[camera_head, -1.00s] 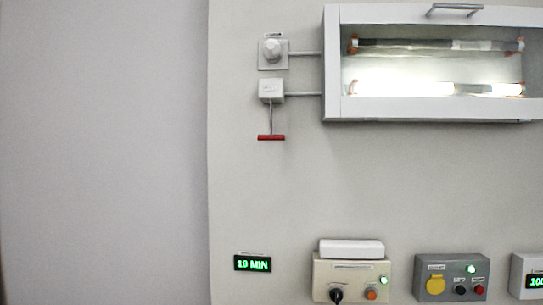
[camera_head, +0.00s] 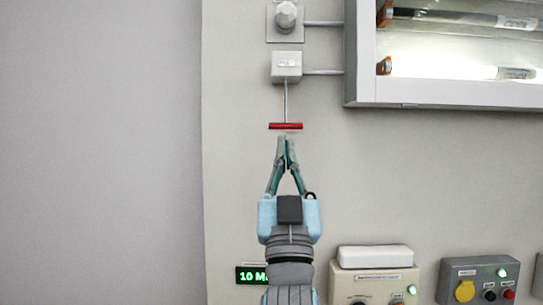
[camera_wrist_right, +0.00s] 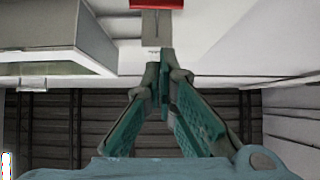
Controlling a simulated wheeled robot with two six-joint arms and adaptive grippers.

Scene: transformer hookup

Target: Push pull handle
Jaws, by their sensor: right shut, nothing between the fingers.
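The red pull handle (camera_head: 286,126) is a short horizontal bar hanging on a thin grey rod below a white switch box (camera_head: 286,66) on the wall. My right gripper (camera_head: 284,140) is shut and empty, with its fingertips just below the middle of the bar in the head view. In the right wrist view the shut fingertips (camera_wrist_right: 160,54) point toward the red handle (camera_wrist_right: 157,4), with a visible gap between them. Whether they touch the handle cannot be told from the head view. My left gripper is not in view.
A lit cabinet (camera_head: 450,95) with tubes inside is at the upper right. A round white knob (camera_head: 286,15) sits above the switch box. A green display (camera_head: 247,275), partly hidden by my arm, and control boxes (camera_head: 480,280) are below. The wall left of the handle is bare.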

